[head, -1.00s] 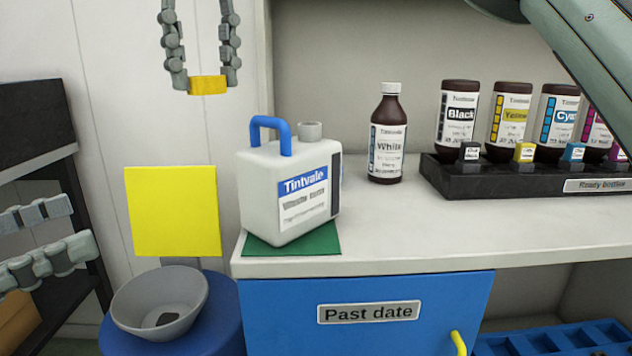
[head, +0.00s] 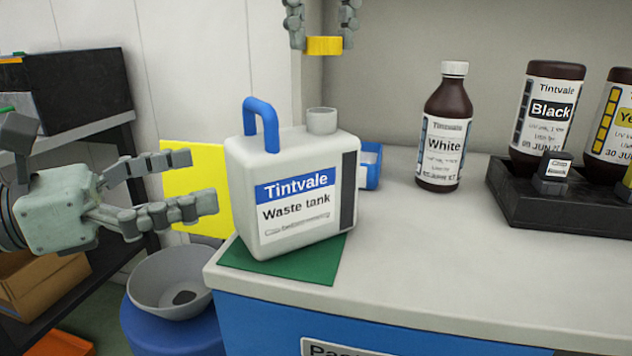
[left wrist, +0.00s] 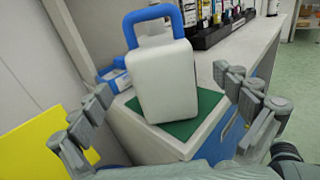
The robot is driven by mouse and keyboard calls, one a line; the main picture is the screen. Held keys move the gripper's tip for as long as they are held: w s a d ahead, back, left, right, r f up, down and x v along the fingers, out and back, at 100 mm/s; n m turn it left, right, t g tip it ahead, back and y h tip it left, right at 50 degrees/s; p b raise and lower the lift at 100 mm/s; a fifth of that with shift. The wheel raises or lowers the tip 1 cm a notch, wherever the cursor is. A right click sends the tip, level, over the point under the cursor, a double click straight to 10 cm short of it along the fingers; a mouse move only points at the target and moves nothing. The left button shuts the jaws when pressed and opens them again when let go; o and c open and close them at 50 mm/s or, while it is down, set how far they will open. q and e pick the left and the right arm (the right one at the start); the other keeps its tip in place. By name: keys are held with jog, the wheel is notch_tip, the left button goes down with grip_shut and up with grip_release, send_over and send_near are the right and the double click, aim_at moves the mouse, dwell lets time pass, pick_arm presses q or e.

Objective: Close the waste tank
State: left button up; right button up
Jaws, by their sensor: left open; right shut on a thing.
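The white waste tank (head: 290,190) with a blue handle stands upright on a green mat (head: 300,268) at the counter's left corner. Its grey round neck (head: 321,120) shows no cap on it. My left gripper (head: 203,179) is open, left of the tank and apart from it. In the left wrist view the tank (left wrist: 163,80) stands ahead between the spread fingers. My right gripper (head: 323,38) is shut on a small yellow piece (head: 324,46), which looks like a cap, above the neck in the picture. The neck's inside is hidden.
A white ink bottle (head: 445,130) stands right of the tank. A small blue box (head: 370,165) is behind it. A black rack (head: 520,205) holds more bottles.

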dwell(0.4)
pick_arm(q)
jog(key=x, duration=1.2)
jog(key=c, duration=1.6)
pick_arm(e)
send_over(327, 109)
notch_tip(327, 109, down, 5)
jog(key=shift+r, duration=0.1)
pick_arm(q)
jog(key=shift+s, duration=0.1)
pick_arm(e)
jog(key=shift+f, duration=0.2)
pick_arm(q)
jog(key=shift+c, duration=0.2)
pick_arm(e)
jog(key=shift+f, duration=0.8)
